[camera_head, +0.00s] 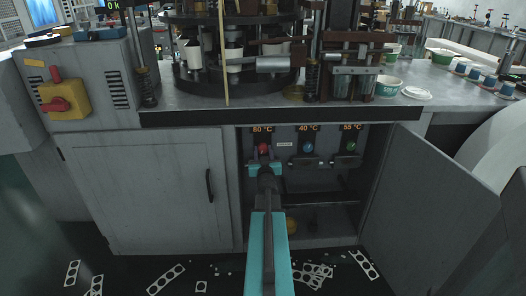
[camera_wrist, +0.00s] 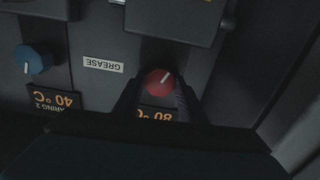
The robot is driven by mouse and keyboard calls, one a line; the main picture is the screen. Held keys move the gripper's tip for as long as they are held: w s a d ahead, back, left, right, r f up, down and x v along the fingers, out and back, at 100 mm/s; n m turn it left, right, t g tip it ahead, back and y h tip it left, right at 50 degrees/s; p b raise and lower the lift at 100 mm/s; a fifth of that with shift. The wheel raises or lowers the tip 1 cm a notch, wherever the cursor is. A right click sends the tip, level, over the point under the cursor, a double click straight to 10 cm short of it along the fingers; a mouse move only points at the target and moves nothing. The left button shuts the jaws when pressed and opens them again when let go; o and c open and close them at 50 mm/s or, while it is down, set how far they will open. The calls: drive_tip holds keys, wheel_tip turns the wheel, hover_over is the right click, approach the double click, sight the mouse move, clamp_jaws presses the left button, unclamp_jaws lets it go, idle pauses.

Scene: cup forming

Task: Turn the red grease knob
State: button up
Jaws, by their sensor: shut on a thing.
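My gripper (camera_head: 264,160) reaches into the cabinet at the knob. In the wrist view my gripper (camera_wrist: 160,90) has its two dark fingers on either side of the red knob (camera_wrist: 159,81), shut on it. The knob's white pointer line slants toward the upper right there. A white GREASE label (camera_wrist: 103,64) is beside it.
A blue knob (camera_head: 308,147) and a green knob (camera_head: 351,146) are to the right, under 40 °C and 55 °C displays. The open cabinet door (camera_head: 430,200) stands at the right, a closed door (camera_head: 145,190) at the left. Scrap pieces (camera_head: 165,279) litter the floor.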

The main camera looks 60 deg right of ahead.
drive_tip(key=shift+s+d+r+m, duration=0.1)
drive_tip(key=shift+d+r+m, duration=0.05)
drive_tip(key=shift+m, duration=0.15)
drive_tip(key=o, duration=1)
drive_tip(key=shift+c, duration=0.2)
drive_tip(key=shift+o, duration=0.5)
drive_tip(key=shift+a, duration=0.25)
drive_tip(key=p+v, duration=0.2)
drive_tip(key=v, duration=0.6)
drive_tip(key=shift+a, duration=0.15)
